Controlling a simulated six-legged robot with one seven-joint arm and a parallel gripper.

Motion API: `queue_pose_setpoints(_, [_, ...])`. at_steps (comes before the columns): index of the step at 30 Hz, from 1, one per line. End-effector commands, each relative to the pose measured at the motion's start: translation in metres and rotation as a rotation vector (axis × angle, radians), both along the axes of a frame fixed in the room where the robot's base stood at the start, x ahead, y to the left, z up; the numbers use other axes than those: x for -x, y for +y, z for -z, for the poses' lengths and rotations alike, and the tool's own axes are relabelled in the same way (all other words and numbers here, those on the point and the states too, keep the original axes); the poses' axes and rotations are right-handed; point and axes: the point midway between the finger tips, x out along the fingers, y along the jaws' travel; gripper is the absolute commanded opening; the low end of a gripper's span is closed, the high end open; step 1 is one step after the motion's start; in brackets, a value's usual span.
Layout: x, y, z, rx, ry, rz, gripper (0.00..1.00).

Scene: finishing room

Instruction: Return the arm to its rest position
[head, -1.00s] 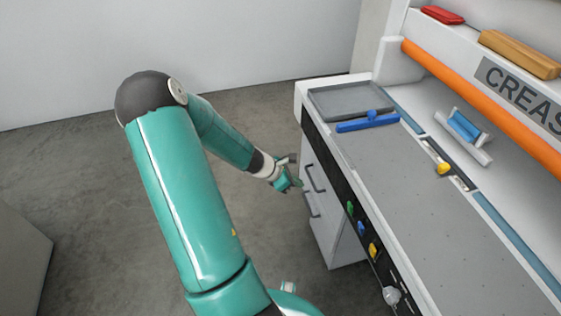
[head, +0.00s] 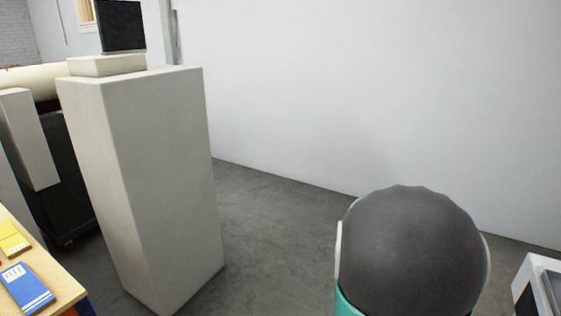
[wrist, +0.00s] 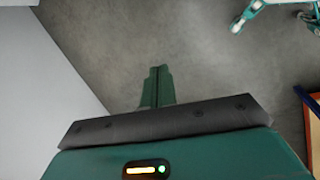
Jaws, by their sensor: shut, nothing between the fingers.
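My gripper (wrist: 157,88) shows in the wrist view, its two green fingers together with nothing between them. It points down over bare grey floor. In the head view only the dark rounded joint of my arm shows at the lower right, with a bit of teal below it. My gripper and forearm are out of the head view.
A tall pale pedestal (head: 150,180) stands left of my arm, with a dark screen (head: 121,25) on top. A wooden table (head: 62,272) with a blue pack (head: 26,288) is at lower left. A white machine's corner (head: 530,290) is at lower right. Floor (head: 270,215) between is clear.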

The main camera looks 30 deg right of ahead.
Motion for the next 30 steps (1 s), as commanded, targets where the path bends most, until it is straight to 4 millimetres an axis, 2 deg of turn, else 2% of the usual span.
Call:
queue_pose_setpoints(1, [-0.015, 0.021, -0.016, -0.004, -0.059, -0.001, 0.00])
queue_pose_setpoints(3, [-0.031, 0.050, -0.034, -0.021, -0.129, 0.008, 0.00])
queue_pose_setpoints(6, [-0.048, 0.093, -0.059, -0.052, -0.227, 0.018, 0.00])
queue_pose_setpoints(10, [-0.060, 0.151, -0.090, -0.107, -0.343, 0.024, 0.00])
queue_pose_setpoints(16, [-0.056, 0.239, -0.132, -0.217, -0.493, 0.021, 0.00])
queue_pose_setpoints(21, [-0.037, 0.306, -0.158, -0.321, -0.588, 0.009, 0.00])
queue_pose_setpoints(25, [-0.022, 0.337, -0.169, -0.379, -0.628, 0.005, 0.00])
queue_pose_setpoints(30, [-0.015, 0.350, -0.172, -0.405, -0.641, 0.005, 0.00])
